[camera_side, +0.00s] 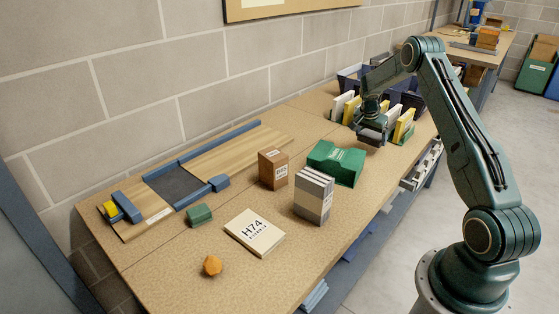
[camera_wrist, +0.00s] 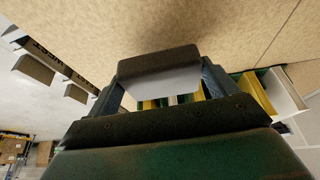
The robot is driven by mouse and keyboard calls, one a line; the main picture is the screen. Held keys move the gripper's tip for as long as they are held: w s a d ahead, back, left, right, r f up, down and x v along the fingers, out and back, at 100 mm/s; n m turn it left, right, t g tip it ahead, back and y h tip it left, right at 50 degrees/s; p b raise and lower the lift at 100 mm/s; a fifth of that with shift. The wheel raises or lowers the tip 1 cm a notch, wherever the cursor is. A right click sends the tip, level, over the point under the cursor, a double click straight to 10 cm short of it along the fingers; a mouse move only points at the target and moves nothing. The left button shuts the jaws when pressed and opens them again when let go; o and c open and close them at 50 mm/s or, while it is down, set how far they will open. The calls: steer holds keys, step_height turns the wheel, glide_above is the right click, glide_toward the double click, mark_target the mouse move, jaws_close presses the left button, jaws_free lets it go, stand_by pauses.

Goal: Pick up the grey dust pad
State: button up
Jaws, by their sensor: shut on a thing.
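My gripper (camera_side: 371,122) is at the right part of the bench, in front of the rack of yellow and white boards. It is shut on the grey dust pad (camera_side: 370,138), a small dark grey block under the jaws in the side view. In the wrist view the pad (camera_wrist: 158,66) sits between the two fingers (camera_wrist: 160,84), dark on one face and pale on another. The pad appears to be held above the bench, but the gap under it is hard to judge.
Yellow and white boards (camera_side: 404,124) stand close beside my gripper, with dark bins (camera_side: 350,76) behind. A green box (camera_side: 336,162), a brown carton (camera_side: 272,168) and grey boxes (camera_side: 313,194) stand to the left. The bench (camera_side: 165,270) has free room at front left.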

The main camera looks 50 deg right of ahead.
mark_target(370, 136)
step_height(370, 136, up, 16)
stand_by(0.4)
stand_by(0.5)
